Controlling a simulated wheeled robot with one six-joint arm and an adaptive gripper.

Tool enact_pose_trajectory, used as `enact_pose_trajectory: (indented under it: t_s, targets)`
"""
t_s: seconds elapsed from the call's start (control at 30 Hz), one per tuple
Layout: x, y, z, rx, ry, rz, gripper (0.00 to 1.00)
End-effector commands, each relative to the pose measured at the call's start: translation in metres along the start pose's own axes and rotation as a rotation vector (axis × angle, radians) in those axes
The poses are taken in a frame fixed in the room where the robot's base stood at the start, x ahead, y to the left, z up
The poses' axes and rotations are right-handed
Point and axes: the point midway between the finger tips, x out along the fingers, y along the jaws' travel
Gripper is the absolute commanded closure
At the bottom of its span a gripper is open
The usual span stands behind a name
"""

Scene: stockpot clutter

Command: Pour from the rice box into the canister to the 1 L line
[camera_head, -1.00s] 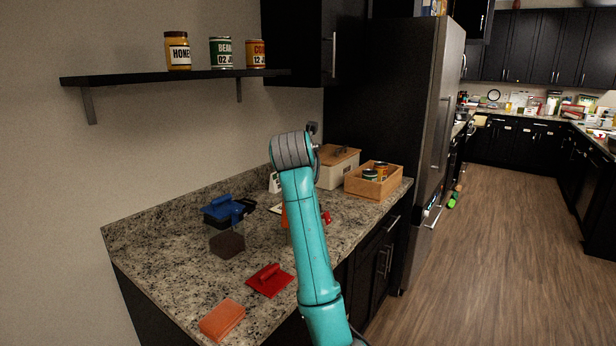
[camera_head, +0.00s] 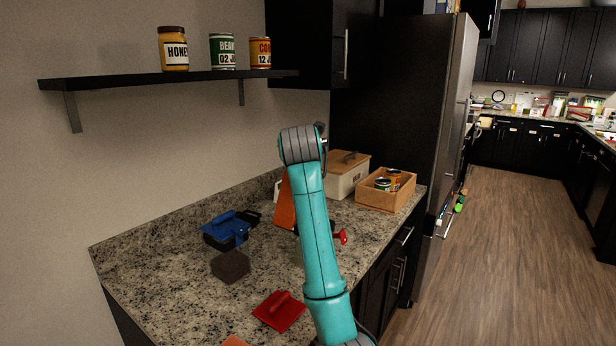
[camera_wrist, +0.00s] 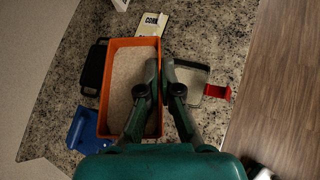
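The orange rice box (camera_wrist: 117,43) holds pale grains in the wrist view. My gripper (camera_wrist: 160,66) straddles its right wall, one finger inside and one outside, and looks closed on it. In the head view the orange box (camera_head: 285,208) stands up beside my arm and looks raised; my arm hides much of it and the fingers. A clear, square-rimmed container with a red handle (camera_wrist: 218,92), likely the canister, is just right of the fingers. In the head view its red part (camera_head: 342,237) shows right of my arm. Its level line cannot be read.
A blue-handled tool (camera_head: 229,222), a dark brown block (camera_head: 230,266) and a red tool (camera_head: 279,311) lie on the granite counter (camera_head: 170,270). A lidded bin (camera_head: 346,178) and a wooden crate (camera_head: 385,203) with cans stand behind. A shelf (camera_head: 110,84) with jars hangs above.

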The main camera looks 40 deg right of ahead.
Motion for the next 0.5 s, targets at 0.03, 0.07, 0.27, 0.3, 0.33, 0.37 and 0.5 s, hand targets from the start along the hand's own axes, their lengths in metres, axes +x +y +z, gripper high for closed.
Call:
enact_pose_trajectory:
  t_s: [0.03, 0.07, 0.27, 0.3, 0.33, 0.37, 0.5]
  targets:
    - [-0.0002, -0.0003, 0.0005, 0.017, 0.009, 0.01, 1.0]
    - [-0.0001, -0.0005, 0.0003, 0.03, 0.017, 0.016, 1.0]
    - [0.0008, 0.0, -0.0016, 0.1, 0.062, 0.055, 1.0]
    - [0.001, -0.0001, -0.0019, 0.107, 0.067, 0.059, 1.0]
    - [0.0012, -0.0003, -0.0021, 0.114, 0.071, 0.062, 1.0]
    - [0.0014, -0.0004, -0.0024, 0.12, 0.075, 0.065, 1.0]
    - [0.0023, -0.0011, -0.0034, 0.149, 0.093, 0.08, 1.0]
